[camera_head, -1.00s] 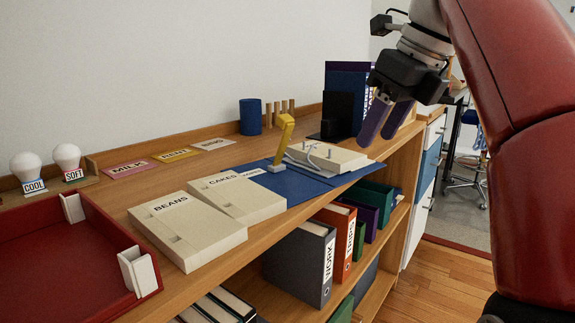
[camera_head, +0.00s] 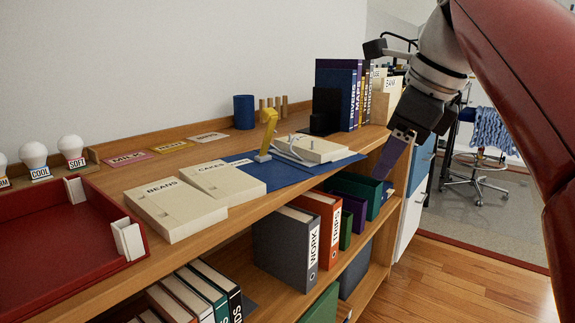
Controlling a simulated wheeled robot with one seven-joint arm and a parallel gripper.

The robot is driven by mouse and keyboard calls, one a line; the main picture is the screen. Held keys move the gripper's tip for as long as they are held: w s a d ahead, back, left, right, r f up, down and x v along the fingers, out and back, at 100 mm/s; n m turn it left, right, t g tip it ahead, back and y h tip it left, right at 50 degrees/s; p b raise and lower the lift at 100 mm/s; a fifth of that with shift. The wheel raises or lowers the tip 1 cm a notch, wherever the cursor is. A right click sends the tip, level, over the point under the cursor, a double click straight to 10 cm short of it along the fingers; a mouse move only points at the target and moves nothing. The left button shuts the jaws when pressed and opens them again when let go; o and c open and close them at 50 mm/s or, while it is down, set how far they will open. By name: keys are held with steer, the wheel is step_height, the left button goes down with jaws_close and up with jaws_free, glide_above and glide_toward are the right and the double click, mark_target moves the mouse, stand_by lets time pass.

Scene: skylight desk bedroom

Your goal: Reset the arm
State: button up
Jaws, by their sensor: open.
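My gripper (camera_head: 396,152) hangs at the right of the head view, at the end of my red arm. Its purple fingers point down, just off the front right edge of the wooden shelf top (camera_head: 345,180). I see nothing held between the fingers. It is apart from the books and the blue mat (camera_head: 290,172) on the shelf top. The finger gap is seen from the side and is partly hidden.
The shelf top holds a red tray (camera_head: 60,255), boxes marked BEANS (camera_head: 172,208) and CAKES (camera_head: 222,182), a yellow upright piece (camera_head: 267,135), a blue cup (camera_head: 244,112) and upright books (camera_head: 340,92). Binders (camera_head: 298,242) stand below. Open floor (camera_head: 440,270) lies right.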

steer(key=s+f+n+h, duration=0.1)
steer(key=s+f+n, duration=0.3)
steer(key=f+n, duration=0.3)
steer(key=s+f+n+t+h, duration=0.1)
steer(key=s+f+n, duration=0.4)
steer(key=f, duration=0.8)
steer(key=s+f+n, duration=0.4)
steer(key=f+n, duration=0.5)
steer(key=n, duration=0.2)
steer(key=shift+s+d+f+t+h, duration=0.25)
steer(key=shift+d+f+t+h, duration=0.05)
steer(key=shift+d+f+h, duration=0.1)
